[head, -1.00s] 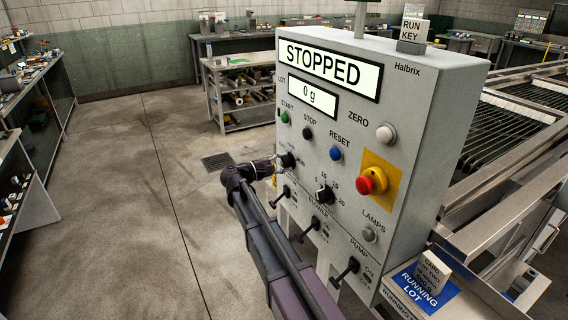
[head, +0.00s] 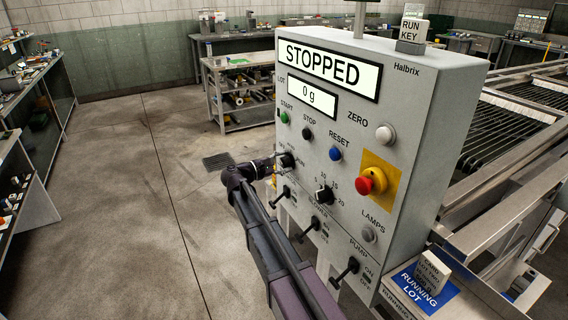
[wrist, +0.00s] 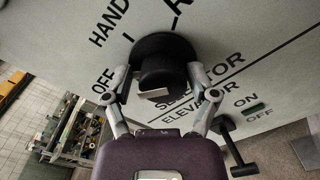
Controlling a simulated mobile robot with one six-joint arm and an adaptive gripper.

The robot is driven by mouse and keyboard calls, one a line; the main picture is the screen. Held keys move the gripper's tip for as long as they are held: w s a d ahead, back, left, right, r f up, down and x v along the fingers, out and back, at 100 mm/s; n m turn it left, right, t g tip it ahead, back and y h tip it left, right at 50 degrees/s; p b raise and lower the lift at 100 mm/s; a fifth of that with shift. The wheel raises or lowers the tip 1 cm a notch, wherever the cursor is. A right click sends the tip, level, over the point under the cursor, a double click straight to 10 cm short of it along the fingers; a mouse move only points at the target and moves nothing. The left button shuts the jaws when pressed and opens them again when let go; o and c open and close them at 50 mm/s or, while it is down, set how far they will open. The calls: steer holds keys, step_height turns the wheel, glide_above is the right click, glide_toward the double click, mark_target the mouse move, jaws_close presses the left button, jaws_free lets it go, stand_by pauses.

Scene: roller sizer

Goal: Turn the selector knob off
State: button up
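The selector knob (wrist: 163,70) is a round black knob on the grey panel, in the middle of the wrist view, with HAND and OFF lettering to its left and SELECTOR printed below it. Its pointing direction is not clear. My gripper (wrist: 160,78) has its two fingers apart, one on each side of the knob. The left finger shows a gap to the knob; the right one is close, and I cannot tell if it touches. In the head view the knob (head: 287,160) sits at the panel's left edge, with my gripper (head: 272,165) right beside it.
The panel (head: 420,110) reads STOPPED and 0 g. A STOP button (head: 307,133), a red emergency button (head: 370,181) and another black knob (head: 324,194) are nearby. The elevator lever (wrist: 236,150) lies just below right of my gripper. Open floor (head: 110,220) lies left.

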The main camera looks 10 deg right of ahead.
steer(key=shift+f, duration=0.1)
stand_by(0.3)
steer(key=v, duration=1.2)
steer(key=shift+s, duration=0.1)
steer(key=s+d+f+m+g+y+p, duration=0.45)
steer(key=s+d+f+y, duration=0.25)
steer(key=s+d, duration=0.45)
steer(key=s+f+m+g+y+p, duration=0.1)
steer(key=s+m+y+p, duration=0.3)
steer(key=s+m+y, duration=0.4)
steer(key=s+f+y, duration=0.1)
steer(key=s+y, duration=0.1)
steer(key=s, duration=0.4)
steer(key=shift+f, duration=0.2)
